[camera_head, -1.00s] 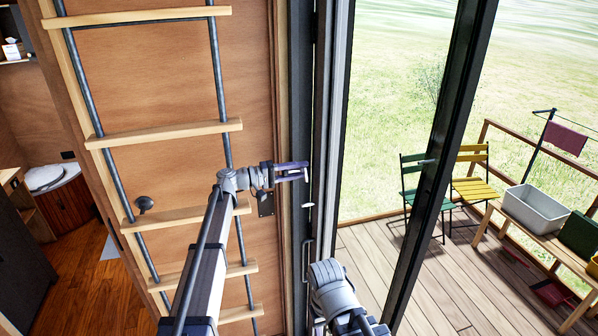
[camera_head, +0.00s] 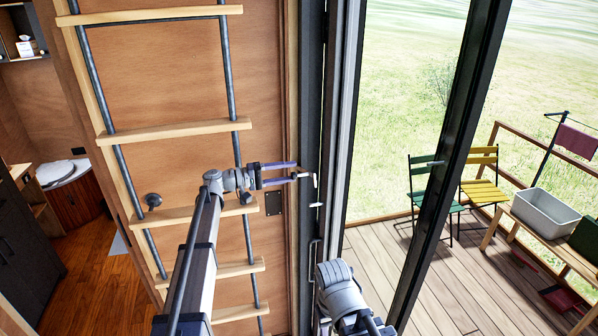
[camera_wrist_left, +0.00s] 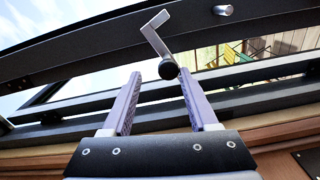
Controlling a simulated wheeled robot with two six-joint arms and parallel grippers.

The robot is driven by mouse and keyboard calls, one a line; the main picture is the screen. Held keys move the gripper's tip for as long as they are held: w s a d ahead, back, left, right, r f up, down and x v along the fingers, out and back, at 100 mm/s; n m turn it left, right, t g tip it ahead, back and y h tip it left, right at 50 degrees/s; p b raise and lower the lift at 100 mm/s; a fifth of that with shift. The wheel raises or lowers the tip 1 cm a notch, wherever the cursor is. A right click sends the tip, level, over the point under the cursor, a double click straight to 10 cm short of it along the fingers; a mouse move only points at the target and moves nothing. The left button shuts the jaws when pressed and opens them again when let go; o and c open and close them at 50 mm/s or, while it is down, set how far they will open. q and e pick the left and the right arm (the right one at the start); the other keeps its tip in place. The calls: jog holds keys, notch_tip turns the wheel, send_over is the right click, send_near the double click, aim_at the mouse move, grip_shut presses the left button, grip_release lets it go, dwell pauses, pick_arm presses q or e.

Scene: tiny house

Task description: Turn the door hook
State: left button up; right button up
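The door hook (camera_head: 315,181) is a small pale bent piece on the dark door frame (camera_head: 309,130). In the left wrist view it is a silver angled plate (camera_wrist_left: 153,33) with a dark round knob (camera_wrist_left: 168,69) at its lower end. My left gripper (camera_head: 295,171) is open just left of the hook, its two purple fingers apart. In the left wrist view the knob shows in the gap between the fingertips of my left gripper (camera_wrist_left: 160,75); I cannot see any contact. My right arm (camera_head: 340,290) shows at the bottom middle; its fingers do not show.
A wooden ladder (camera_head: 175,130) stands at the left, behind my left arm. A vertical handle (camera_head: 313,261) is on the frame below the hook. A dark door post (camera_head: 447,170) stands to the right. Beyond it, the deck (camera_head: 385,262) holds chairs and a bench with a grey tub (camera_head: 545,213).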

pick_arm(q)
jog(key=shift+s+a, duration=0.2)
jog(key=shift+a, duration=0.45)
jog(key=shift+a, duration=0.15)
jog(key=v, duration=0.8)
jog(key=shift+s+a, duration=0.15)
jog(key=shift+a, duration=0.15)
dwell(0.5)
